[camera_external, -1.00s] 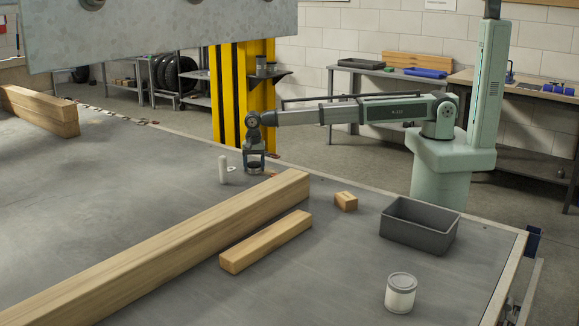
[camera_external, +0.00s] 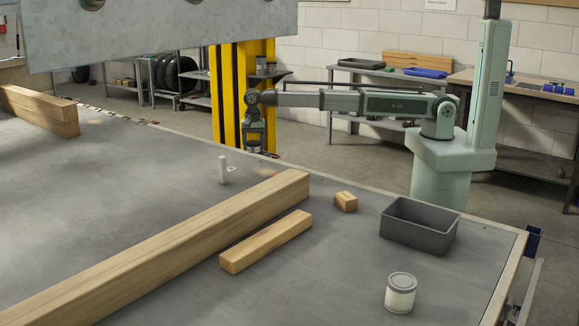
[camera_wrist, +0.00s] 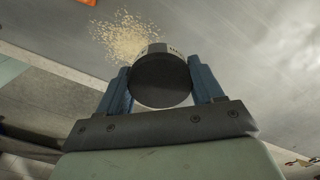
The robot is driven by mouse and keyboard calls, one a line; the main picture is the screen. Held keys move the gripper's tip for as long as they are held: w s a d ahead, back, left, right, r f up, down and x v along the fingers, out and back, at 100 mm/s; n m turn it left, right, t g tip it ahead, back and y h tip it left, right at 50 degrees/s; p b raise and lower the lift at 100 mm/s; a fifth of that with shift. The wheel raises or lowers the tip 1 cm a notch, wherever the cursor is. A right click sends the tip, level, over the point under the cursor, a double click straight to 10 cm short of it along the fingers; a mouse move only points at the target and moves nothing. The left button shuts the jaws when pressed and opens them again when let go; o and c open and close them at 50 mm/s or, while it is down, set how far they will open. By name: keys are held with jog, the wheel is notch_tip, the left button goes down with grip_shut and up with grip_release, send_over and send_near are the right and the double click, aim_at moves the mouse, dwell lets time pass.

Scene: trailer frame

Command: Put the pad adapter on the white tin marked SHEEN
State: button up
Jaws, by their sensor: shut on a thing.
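My gripper (camera_external: 254,149) is raised over the far edge of the bench, in front of the yellow-black post. In the wrist view my gripper (camera_wrist: 160,85) has its two blue fingers shut on a round thing (camera_wrist: 161,82) with a dark flat face. A strip of its paler side shows small dark marks that I cannot read. It may be the pad adapter; I cannot tell for sure. A white tin (camera_external: 400,297) with a grey lid stands upright at the front right of the bench, well away from my gripper. No marking on it can be read.
A long timber beam (camera_external: 180,255) crosses the bench between my gripper and the front. A shorter wood piece (camera_external: 266,241), a small block (camera_external: 346,201) and a grey bin (camera_external: 419,240) stand right of it. A white cylinder (camera_external: 223,170) stands upright behind the beam. Sawdust (camera_wrist: 128,36) lies nearby.

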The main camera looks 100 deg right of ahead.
jog(key=shift+w+a+r, duration=0.15)
jog(key=shift+a+r, duration=0.1)
jog(key=shift+a, duration=0.2)
jog(key=a+r+n, duration=0.1)
jog(key=a+n, duration=0.1)
jog(key=a, duration=1)
jog(key=w+a+n, duration=0.1)
jog(key=a+n, duration=0.2)
jog(key=a, duration=0.9)
jog(key=a+r+n, duration=0.1)
jog(key=a+n, duration=0.1)
jog(key=a, duration=1)
jog(key=shift+w+a+r+n, duration=0.15)
jog(key=shift+w+r+n, duration=0.2)
jog(key=shift+w+n, duration=0.05)
jog(key=s+a+r+n, duration=0.1)
jog(key=s+a+n, duration=0.2)
jog(key=a, duration=1)
notch_tip(320, 180, up, 4)
jog(key=n, duration=1)
send_over(403, 280)
jog(key=shift+w+a+f, duration=0.1)
jog(key=shift+f, duration=4.8)
jog(key=shift+f, duration=0.15)
